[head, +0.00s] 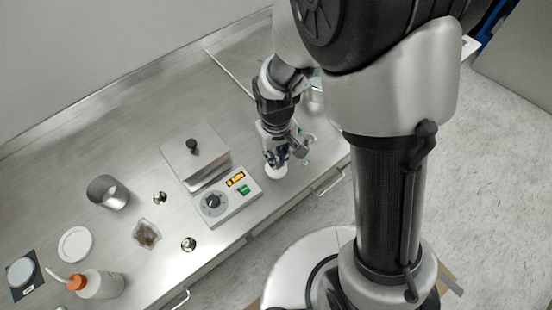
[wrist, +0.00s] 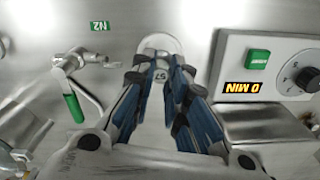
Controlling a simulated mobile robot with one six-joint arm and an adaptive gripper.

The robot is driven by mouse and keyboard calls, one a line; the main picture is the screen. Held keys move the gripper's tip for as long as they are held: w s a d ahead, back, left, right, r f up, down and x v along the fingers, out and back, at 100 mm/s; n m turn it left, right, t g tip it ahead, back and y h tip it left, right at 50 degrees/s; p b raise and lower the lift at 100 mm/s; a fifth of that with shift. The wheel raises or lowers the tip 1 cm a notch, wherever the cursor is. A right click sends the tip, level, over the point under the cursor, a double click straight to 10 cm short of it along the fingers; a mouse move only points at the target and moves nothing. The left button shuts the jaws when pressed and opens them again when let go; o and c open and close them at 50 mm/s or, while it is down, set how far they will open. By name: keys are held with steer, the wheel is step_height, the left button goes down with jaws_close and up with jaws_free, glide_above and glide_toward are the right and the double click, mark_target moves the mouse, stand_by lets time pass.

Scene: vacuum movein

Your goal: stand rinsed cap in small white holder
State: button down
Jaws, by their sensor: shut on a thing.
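My gripper (head: 276,160) is low over the bench, to the right of the control box. In the wrist view my gripper (wrist: 163,80) has its blue-padded fingers closing on a small pale piece, the cap (wrist: 159,73), marked "57". Most of the cap is hidden by the fingers. The small white holder (wrist: 160,43) shows as a rounded white shape just beyond the fingertips, and in the head view as a white spot (head: 277,172) below the gripper. I cannot tell whether the cap touches the holder.
A control box (head: 220,202) with a dial and a green label stands beside the gripper; a lidded metal box (head: 195,152) is behind it. A green-handled tap (wrist: 74,104) is at left in the wrist view. A metal cup (head: 107,193) and wash bottle (head: 100,284) stand farther left.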

steer(key=shift+f+b, duration=0.3)
steer(key=shift+f, duration=1.05)
steer(key=shift+f, duration=0.15)
steer(key=c, duration=1.6)
jaws_free()
